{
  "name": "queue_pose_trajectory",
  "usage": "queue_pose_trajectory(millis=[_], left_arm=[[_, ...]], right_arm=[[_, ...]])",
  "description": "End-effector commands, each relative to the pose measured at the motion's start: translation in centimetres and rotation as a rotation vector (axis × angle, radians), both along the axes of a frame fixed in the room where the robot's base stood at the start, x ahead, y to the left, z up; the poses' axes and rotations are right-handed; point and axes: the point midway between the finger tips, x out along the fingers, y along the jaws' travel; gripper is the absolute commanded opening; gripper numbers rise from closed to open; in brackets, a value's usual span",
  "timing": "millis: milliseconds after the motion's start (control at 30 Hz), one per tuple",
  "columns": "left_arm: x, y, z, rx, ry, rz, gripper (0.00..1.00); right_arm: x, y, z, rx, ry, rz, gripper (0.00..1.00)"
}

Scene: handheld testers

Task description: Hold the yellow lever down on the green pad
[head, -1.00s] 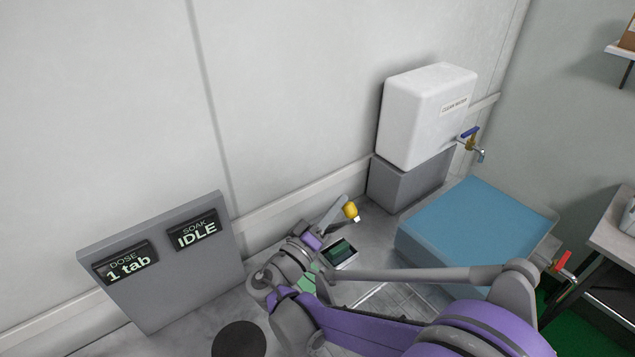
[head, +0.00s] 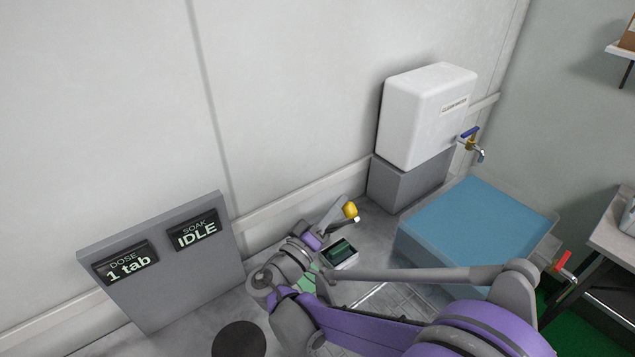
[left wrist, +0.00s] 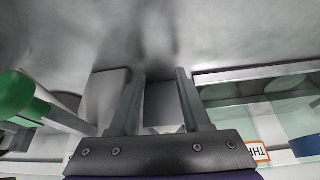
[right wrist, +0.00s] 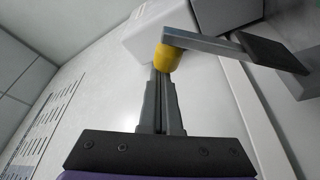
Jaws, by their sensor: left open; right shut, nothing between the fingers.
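The lever has a yellow knob (head: 350,210) on a grey arm near the wall, and the arm stands raised and tilted. My right gripper (head: 353,221) is shut and empty, with its fingertips at the knob. In the right wrist view the closed fingertips (right wrist: 160,72) meet the lower edge of the yellow knob (right wrist: 170,58); I cannot tell whether they touch. A small pale box with a dark green face (head: 341,251) sits below the lever; I cannot tell if this is the green pad. My left gripper (left wrist: 160,78) is open and empty, in its own wrist view.
A grey panel (head: 160,270) with two displays reads "1 tab" and "IDLE". A white water tank (head: 425,115) with a blue-handled tap stands behind a blue-filled basin (head: 480,230). A green-capped object (left wrist: 18,95) is left of my left gripper.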

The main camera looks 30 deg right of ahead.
Motion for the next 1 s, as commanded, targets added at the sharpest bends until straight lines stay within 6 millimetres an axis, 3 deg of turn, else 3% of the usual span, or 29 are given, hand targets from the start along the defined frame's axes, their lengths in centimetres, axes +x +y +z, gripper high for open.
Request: queue_pose_trajectory(millis=[433,800,1000], left_arm=[[0.0,0.0,0.0,0.0,0.0,0.0,0.47],[0.0,0.0,-0.2,0.0,0.001,0.0,0.47],[0.0,0.0,-0.2,0.0,0.001,0.0,0.47]], right_arm=[[-0.3,0.9,-0.2,0.001,0.001,0.002,0.0],[-2.7,7.5,-1.6,0.001,0.0,0.006,0.0],[-3.6,9.6,-2.0,0.001,-0.001,0.002,0.0]])
